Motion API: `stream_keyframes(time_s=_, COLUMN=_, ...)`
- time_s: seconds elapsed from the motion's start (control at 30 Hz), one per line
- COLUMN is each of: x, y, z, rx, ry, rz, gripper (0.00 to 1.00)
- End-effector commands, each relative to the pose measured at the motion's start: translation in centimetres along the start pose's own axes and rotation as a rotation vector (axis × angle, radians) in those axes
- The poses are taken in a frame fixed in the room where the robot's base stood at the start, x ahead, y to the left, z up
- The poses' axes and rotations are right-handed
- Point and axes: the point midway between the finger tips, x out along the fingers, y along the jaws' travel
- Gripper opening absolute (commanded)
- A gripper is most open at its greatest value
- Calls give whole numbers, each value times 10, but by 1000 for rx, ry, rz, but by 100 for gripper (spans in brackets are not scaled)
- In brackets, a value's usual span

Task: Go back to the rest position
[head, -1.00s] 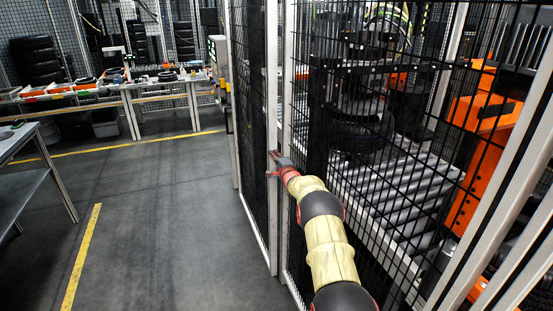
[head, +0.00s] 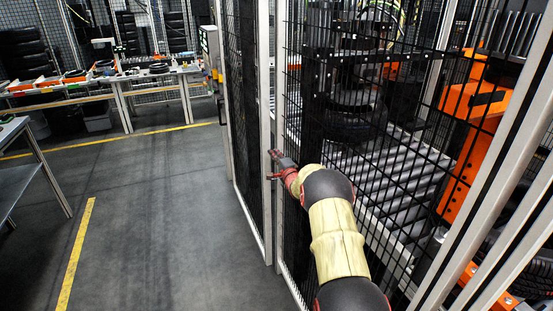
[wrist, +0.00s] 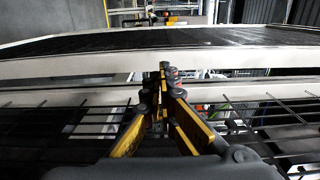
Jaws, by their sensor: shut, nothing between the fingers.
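My gripper (head: 275,165) is at the end of my yellow and black arm, in front of the pale posts of the black mesh fence in the head view. In the wrist view my gripper (wrist: 165,88) has its yellow and grey fingers drawn together, with nothing between them. The fingertips point towards the pale fence frame (wrist: 100,66). I cannot tell whether they touch it.
The mesh fence (head: 335,185) runs along the right, close to my arm. Behind it are a roller conveyor (head: 400,180), a tyre (head: 352,130) and an orange machine (head: 470,150). Workbenches (head: 120,85) stand at the back left.

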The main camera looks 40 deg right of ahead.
Motion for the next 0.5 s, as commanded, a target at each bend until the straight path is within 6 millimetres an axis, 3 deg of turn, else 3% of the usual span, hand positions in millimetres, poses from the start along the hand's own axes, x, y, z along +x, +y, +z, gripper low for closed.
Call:
stream_keyframes(time_s=0.2, x=-24, y=0, z=0, rx=1, ry=1, rz=1, gripper=0)
stream_keyframes(time_s=0.5, x=-31, y=0, z=0, rx=0, ry=0, rz=0, gripper=0)
